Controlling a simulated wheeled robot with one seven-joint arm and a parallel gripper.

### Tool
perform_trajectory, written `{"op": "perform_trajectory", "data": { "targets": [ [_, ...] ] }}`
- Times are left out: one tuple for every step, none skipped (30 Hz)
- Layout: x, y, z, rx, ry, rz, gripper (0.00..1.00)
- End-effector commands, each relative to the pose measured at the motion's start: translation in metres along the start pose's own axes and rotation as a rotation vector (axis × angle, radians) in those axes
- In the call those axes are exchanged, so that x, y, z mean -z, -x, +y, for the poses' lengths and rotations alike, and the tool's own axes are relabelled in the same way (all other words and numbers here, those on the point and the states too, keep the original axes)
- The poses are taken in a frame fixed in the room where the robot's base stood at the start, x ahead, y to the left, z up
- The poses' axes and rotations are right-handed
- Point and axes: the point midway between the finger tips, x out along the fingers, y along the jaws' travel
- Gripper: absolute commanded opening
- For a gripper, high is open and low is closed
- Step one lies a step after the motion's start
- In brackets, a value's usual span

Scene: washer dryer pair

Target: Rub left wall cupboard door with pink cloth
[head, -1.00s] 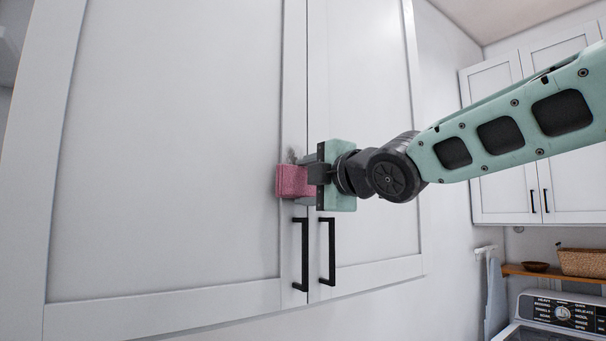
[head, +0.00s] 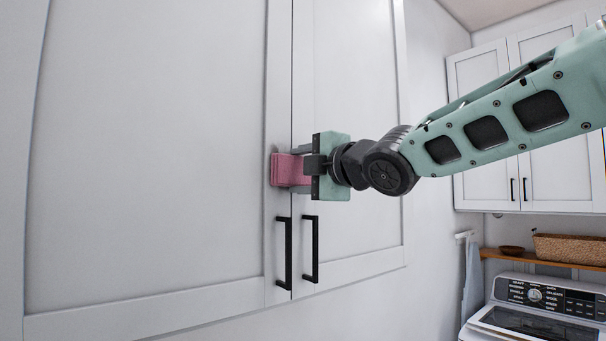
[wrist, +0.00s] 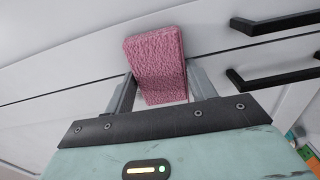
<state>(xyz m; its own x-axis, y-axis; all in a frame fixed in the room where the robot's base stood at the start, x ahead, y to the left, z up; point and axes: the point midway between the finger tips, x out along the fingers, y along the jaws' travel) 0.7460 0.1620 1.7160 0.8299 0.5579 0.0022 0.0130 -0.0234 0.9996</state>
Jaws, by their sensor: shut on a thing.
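The pink cloth (head: 287,170) is a folded, textured block. It also shows in the wrist view (wrist: 156,62), between the two fingers. My gripper (head: 298,170) is shut on it. The cloth is at the right edge strip of the left wall cupboard door (head: 150,150), above the black handles, close to the seam between the two doors. It looks to be against the door or very near it; I cannot tell whether it touches. The door is white with a recessed panel and is shut.
Two black bar handles, the left one (head: 284,254) and the right one (head: 311,249), stick out just below my gripper. The right cupboard door (head: 350,90) is shut. At the right are another white cupboard, a shelf with a basket (head: 569,249), and a washer (head: 545,310).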

Motion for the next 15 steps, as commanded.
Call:
{"op": "perform_trajectory", "data": {
  "targets": [
    [0.005,0.000,-0.004,-0.003,0.000,0.003,0.37],
    [0.007,-0.001,-0.005,-0.003,0.000,0.003,0.37],
    [0.010,-0.001,-0.005,-0.003,0.000,0.003,0.37],
    [0.012,-0.001,-0.005,-0.003,0.000,0.003,0.37],
    [0.014,-0.001,-0.005,-0.003,0.001,0.003,0.37],
    [0.017,-0.002,-0.005,-0.003,0.001,0.003,0.37],
    [0.019,-0.002,-0.006,-0.003,0.001,0.003,0.37],
    [0.021,-0.002,-0.006,-0.002,0.001,0.003,0.37],
    [0.023,-0.002,-0.005,-0.002,0.001,0.003,0.37],
    [0.025,-0.002,-0.005,-0.003,0.000,0.003,0.37],
    [0.026,-0.002,-0.004,-0.002,0.000,0.003,0.37],
    [0.027,-0.003,-0.004,-0.001,0.000,0.003,0.37],
    [0.028,-0.003,-0.004,-0.001,0.000,0.003,0.37],
    [0.029,-0.003,-0.003,0.000,0.000,0.003,0.37],
    [0.029,-0.003,-0.003,-0.001,-0.001,0.003,0.37]
  ]
}}
